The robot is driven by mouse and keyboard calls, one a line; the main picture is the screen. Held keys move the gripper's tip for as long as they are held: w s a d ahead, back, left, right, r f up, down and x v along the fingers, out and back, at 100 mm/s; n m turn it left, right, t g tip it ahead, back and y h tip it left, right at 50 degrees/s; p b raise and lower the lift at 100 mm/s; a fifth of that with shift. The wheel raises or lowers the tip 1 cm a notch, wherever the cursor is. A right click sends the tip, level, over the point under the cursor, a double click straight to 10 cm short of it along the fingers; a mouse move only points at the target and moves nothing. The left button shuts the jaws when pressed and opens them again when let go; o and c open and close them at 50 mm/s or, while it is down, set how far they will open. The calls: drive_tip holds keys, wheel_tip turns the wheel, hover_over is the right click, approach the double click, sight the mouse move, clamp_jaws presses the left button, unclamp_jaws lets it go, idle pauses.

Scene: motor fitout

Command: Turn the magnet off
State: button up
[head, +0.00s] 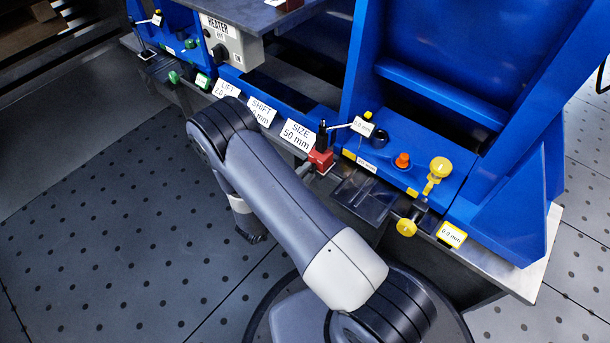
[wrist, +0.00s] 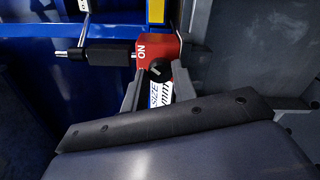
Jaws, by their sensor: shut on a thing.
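The magnet is a red block (head: 321,160) on the front ledge of the blue machine, with a dark post above it. In the wrist view the red block (wrist: 158,48) carries the word ON and a round black knob (wrist: 160,70) with a light pointer mark. My gripper (wrist: 158,72) has one finger on each side of the red block, with the knob between them. It is shut on the block, though the exact contact is hard to see.
A thin indicator rod (head: 341,126) reaches right from the post to a white tag (head: 363,126). Right of the magnet are an orange button (head: 402,160) and yellow knobs (head: 439,167). SIZE (head: 298,134) and SHIFT (head: 262,110) labels stand to its left. The perforated floor (head: 120,220) is clear.

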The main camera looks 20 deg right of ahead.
idle(0.3)
drive_tip(key=o, duration=1)
drive_tip(key=p+v, duration=0.3)
drive_tip(key=v, duration=0.8)
drive_tip(key=shift+w+d, duration=0.1)
drive_tip(key=b+x, duration=0.3)
drive_tip(key=x, duration=0.7)
drive_tip(key=shift+w+d, duration=0.2)
drive_tip(key=shift+d, duration=0.1)
